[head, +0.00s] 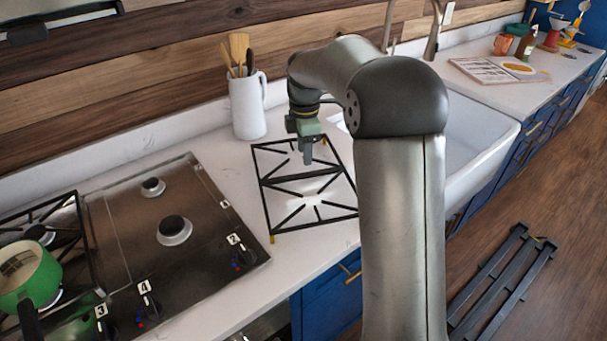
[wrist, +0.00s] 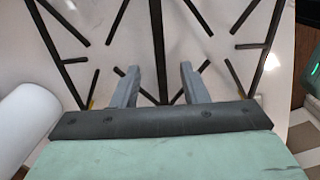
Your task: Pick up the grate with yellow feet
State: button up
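The grate (head: 309,203) is a black rectangular frame with inner bars. It lies on the white counter between the stove and the sink. A yellow foot (head: 272,239) shows at its front left corner. My gripper (head: 307,155) is over the far part of the grate, pointing down. In the wrist view my gripper (wrist: 159,80) has its two grey fingers apart, with nothing held between them. The grate's middle bar (wrist: 157,45) runs between the fingers in that view. I cannot tell how high the fingertips are above the bars.
A white pitcher (head: 247,105) with wooden utensils stands just behind the grate. The stove (head: 190,262) with exposed burners is at left, with a green pot (head: 38,275) on it. The white sink (head: 483,150) is at right. An open book (head: 480,70) lies beyond it.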

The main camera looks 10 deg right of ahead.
aim_at(303, 174)
notch_tip(303, 174, down, 4)
jog(key=shift+f, duration=0.1)
jog(key=shift+a+f+p, duration=0.2)
jog(key=shift+f+p, duration=0.65)
jog(key=shift+f, duration=1.65)
grip_shut()
